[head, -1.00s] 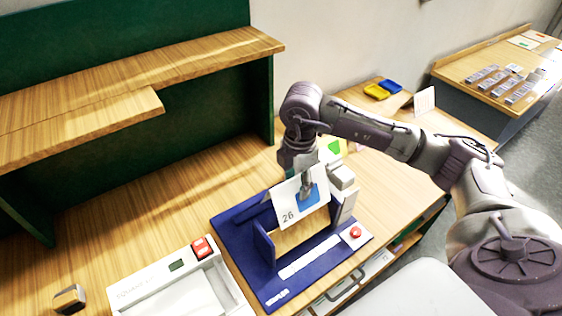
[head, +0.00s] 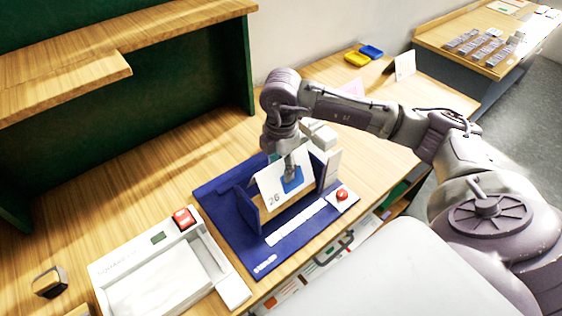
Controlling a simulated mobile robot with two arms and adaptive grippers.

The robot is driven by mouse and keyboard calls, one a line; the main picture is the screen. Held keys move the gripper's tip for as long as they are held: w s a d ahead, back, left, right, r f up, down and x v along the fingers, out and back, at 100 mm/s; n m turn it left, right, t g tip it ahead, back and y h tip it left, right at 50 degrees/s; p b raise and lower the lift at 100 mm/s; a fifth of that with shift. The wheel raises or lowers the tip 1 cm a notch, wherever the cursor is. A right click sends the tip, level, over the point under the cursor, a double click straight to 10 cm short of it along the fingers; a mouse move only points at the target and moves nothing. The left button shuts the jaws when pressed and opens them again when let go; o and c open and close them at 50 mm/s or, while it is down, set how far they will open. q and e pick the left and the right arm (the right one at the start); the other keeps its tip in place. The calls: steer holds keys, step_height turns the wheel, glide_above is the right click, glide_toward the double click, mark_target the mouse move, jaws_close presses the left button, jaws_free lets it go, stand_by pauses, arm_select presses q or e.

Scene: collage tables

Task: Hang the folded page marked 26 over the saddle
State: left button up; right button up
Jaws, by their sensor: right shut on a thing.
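The folded page marked 26 (head: 272,187) is white with a blue patch, and stands tilted over the wooden saddle (head: 286,207). The saddle sits between blue upright plates on a dark blue base (head: 228,219) with a white strip and a red button (head: 342,194). My right gripper (head: 291,172) points down at the page's upper part and is shut on it. The page's far side is hidden, so I cannot tell whether it rests fully on the saddle. My left gripper is out of view.
A white tray device with a red switch (head: 182,219) stands left of the base. A small dark and tan block (head: 49,282) lies at the lower left. A wooden shelf (head: 120,50) overhangs the back left. Yellow (head: 357,59) and blue (head: 370,51) pieces lie at the far back.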

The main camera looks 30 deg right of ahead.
step_height(320, 180, down, 3)
steer(key=shift+f+b, duration=0.15)
steer(key=shift+b, duration=0.9)
step_height(320, 180, down, 2)
steer(key=shift+f+b, duration=0.25)
steer(key=shift+b, duration=0.8)
steer(key=shift+f+b, duration=0.65)
steer(key=shift+f, duration=0.15)
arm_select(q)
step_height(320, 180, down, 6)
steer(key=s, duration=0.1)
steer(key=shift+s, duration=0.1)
arm_select(e)
steer(key=o, duration=0.8)
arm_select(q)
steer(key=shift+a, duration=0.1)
arm_select(e)
steer(key=shift+o, duration=0.2)
